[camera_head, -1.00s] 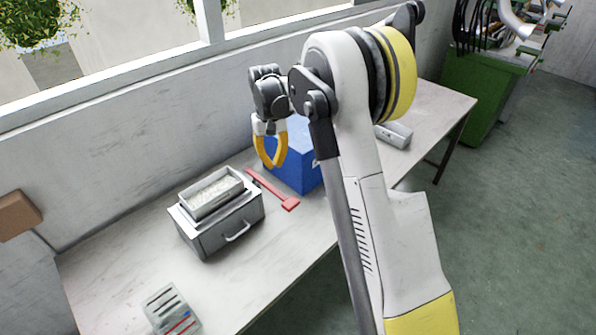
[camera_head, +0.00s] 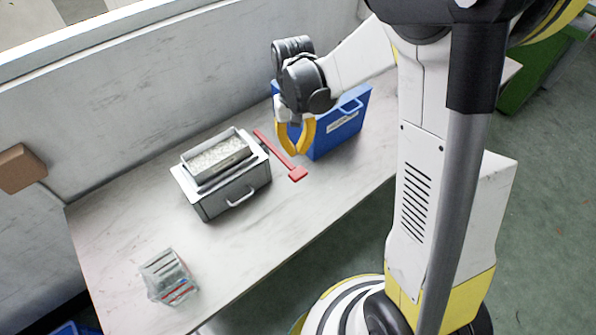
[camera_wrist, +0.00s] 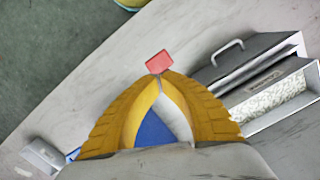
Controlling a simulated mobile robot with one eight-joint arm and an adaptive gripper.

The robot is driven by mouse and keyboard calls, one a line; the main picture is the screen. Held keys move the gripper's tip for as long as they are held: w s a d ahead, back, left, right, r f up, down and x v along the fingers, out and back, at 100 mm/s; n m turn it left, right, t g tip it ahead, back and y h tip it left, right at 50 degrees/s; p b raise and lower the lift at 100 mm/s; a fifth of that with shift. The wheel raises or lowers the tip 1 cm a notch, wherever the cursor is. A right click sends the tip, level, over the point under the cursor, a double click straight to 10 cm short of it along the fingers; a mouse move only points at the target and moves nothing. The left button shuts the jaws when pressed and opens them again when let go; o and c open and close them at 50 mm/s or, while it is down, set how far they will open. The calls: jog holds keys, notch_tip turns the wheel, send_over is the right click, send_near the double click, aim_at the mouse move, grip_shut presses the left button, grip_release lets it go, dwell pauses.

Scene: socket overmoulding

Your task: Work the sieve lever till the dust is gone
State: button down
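The sieve (camera_head: 222,195) is a grey metal box on the table, with a handled front drawer and an open tray (camera_head: 240,163) of pale granules on top. It also shows at the right of the wrist view (camera_wrist: 262,50). I cannot tell dust from granules. The red lever (camera_head: 276,148) sticks out beside the sieve and ends in a flat red paddle (camera_head: 298,174). My gripper (camera_head: 296,153) has yellow fingers pointing down, close above the lever. In the wrist view its fingertips (camera_wrist: 160,76) meet, with the paddle (camera_wrist: 159,61) just beyond them. I see nothing held; contact with the lever is unclear.
A blue box (camera_head: 338,135) with a handle and label stands right behind the gripper. A clear-wrapped item (camera_head: 167,277) lies at the table's front left. A brown block (camera_head: 20,168) is by the wall. The table between sieve and front edge is clear.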

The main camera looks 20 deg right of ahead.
aim_at(297, 170)
jog(key=shift+s+f+b, duration=0.15)
jog(key=shift+f+b, duration=0.95)
jog(key=shift+f, duration=0.55)
jog(key=shift+s+f+b, duration=0.1)
jog(key=shift+f+b, duration=1)
jog(key=shift+f, duration=0.55)
notch_tip(297, 170, down, 4)
jog(key=b, duration=0.3)
jog(key=shift+f+b, duration=0.25)
jog(key=shift+b, duration=0.15)
jog(key=shift+r, duration=0.1)
